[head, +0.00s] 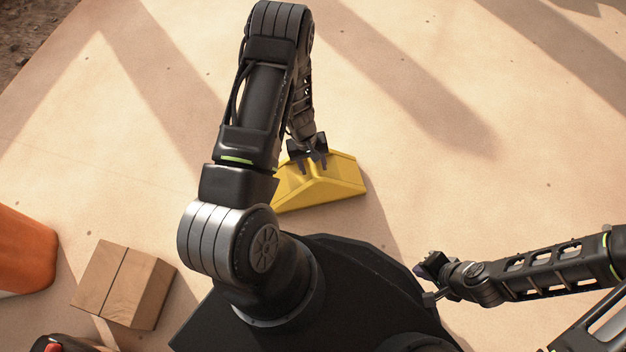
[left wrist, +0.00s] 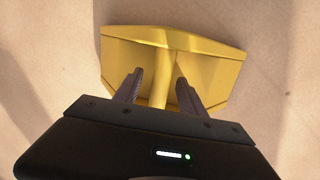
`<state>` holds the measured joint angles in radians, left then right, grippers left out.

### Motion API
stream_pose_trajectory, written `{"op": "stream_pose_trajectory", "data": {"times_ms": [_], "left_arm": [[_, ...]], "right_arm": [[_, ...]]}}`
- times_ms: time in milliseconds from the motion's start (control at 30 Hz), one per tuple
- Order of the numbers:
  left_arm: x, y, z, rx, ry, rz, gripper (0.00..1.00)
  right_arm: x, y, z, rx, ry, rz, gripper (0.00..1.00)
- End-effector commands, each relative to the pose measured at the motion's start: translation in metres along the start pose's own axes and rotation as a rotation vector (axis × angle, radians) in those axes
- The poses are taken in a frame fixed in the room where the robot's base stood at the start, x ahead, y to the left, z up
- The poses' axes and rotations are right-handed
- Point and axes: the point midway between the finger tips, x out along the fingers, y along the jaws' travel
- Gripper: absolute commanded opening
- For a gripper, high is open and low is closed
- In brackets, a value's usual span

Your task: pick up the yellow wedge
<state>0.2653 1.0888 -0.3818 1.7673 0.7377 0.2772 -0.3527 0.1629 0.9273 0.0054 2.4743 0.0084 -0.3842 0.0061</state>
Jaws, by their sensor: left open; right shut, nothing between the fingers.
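The yellow wedge (head: 325,187) lies on the sandy floor in the middle of the head view, partly covered by my left arm. It also shows in the left wrist view (left wrist: 205,72), with a narrow raised rib running across it between my fingers. My left gripper (head: 311,166) is at the wedge, and its open fingers (left wrist: 158,90) stand on either side of the rib. I cannot tell whether the fingers touch it. My right gripper (head: 427,284) is shut and empty, well to the lower right of the wedge.
A wooden block (head: 122,284) with a dark line across it lies at the lower left. An orange object (head: 22,252) stands at the left edge. The floor (head: 480,90) behind and to the right of the wedge is clear.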

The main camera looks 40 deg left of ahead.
Motion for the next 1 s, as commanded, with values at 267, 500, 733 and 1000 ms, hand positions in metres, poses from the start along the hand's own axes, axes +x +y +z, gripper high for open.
{"op": "stream_pose_trajectory", "data": {"times_ms": [267,500,733,1000], "left_arm": [[0.0036,-0.0005,-0.0003,0.000,0.000,0.000,0.48],[0.0034,-0.0006,-0.0003,-0.001,0.000,0.000,0.48],[0.0034,-0.0006,-0.0003,0.000,0.000,0.000,0.34],[0.0035,-0.0007,-0.0003,0.000,0.000,0.000,0.12]], "right_arm": [[0.0039,0.0014,0.0003,0.000,0.000,0.000,0.00],[0.0038,0.0014,0.0003,0.000,0.000,0.000,0.00],[0.0038,0.0014,0.0003,0.000,0.000,0.000,0.00],[0.0038,0.0014,0.0003,0.000,0.000,0.000,0.00]]}}
